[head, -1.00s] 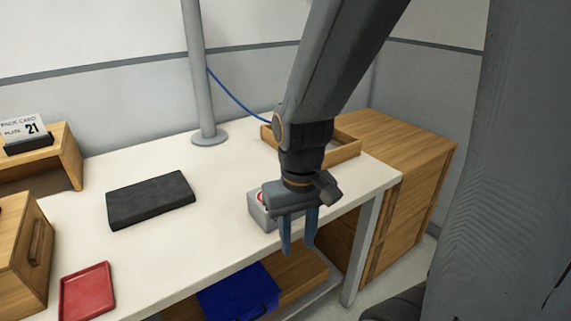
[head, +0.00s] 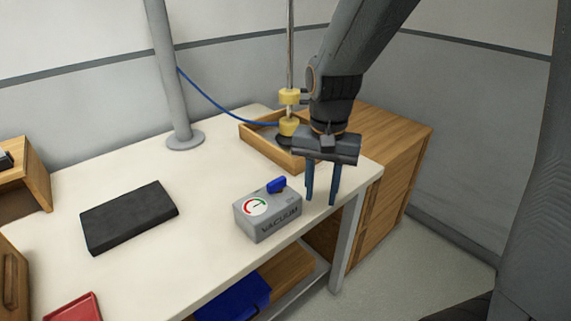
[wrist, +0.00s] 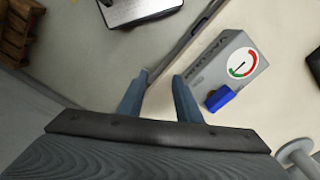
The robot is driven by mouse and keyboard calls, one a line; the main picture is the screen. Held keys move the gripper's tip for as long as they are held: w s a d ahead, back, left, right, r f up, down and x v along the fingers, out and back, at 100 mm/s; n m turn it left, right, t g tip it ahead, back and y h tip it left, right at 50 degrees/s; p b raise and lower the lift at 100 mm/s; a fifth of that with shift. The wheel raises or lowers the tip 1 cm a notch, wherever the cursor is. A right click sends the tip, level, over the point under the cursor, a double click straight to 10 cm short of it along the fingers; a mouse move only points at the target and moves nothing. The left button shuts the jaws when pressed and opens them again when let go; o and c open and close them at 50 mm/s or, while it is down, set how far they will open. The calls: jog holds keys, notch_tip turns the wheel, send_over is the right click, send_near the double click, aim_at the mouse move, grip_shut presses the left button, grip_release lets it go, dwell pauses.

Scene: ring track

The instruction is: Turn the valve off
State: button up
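The box stands near the table's front edge. In the wrist view the blue handle (wrist: 219,98) lies just right of my fingers, beside the grey box (wrist: 212,72) and its gauge (wrist: 243,63). My gripper (head: 321,200) points down to the right of the box, apart from it. Its two fingers are spread with nothing between them, also in the wrist view (wrist: 160,78).
A wooden tray (head: 255,141) with a yellow-fitted rod (head: 289,110) stands behind my gripper. A dark flat pad (head: 130,216) lies left on the white table (head: 190,257). A grey post (head: 170,80) rises at the back. A blue bin (head: 232,297) sits below.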

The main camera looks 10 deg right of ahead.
aim_at(278, 180)
jog(key=w+a+r+m+p, duration=0.1)
jog(key=w+a+r+m, duration=0.1)
jog(key=a, duration=0.1)
jog(key=w+a+r+m+p, duration=0.3)
jog(key=w+a+r+m, duration=0.1)
jog(key=w+a+r, duration=0.1)
jog(key=shift+a, duration=0.35)
jog(key=shift+w+a+f+p, duration=0.15)
jog(key=shift+p, duration=0.15)
notch_tip(278, 180, down, 8)
jog(key=shift+r+p, duration=0.25)
jog(key=shift+p, duration=0.5)
jog(key=shift+c, duration=0.2)
grip_shut()
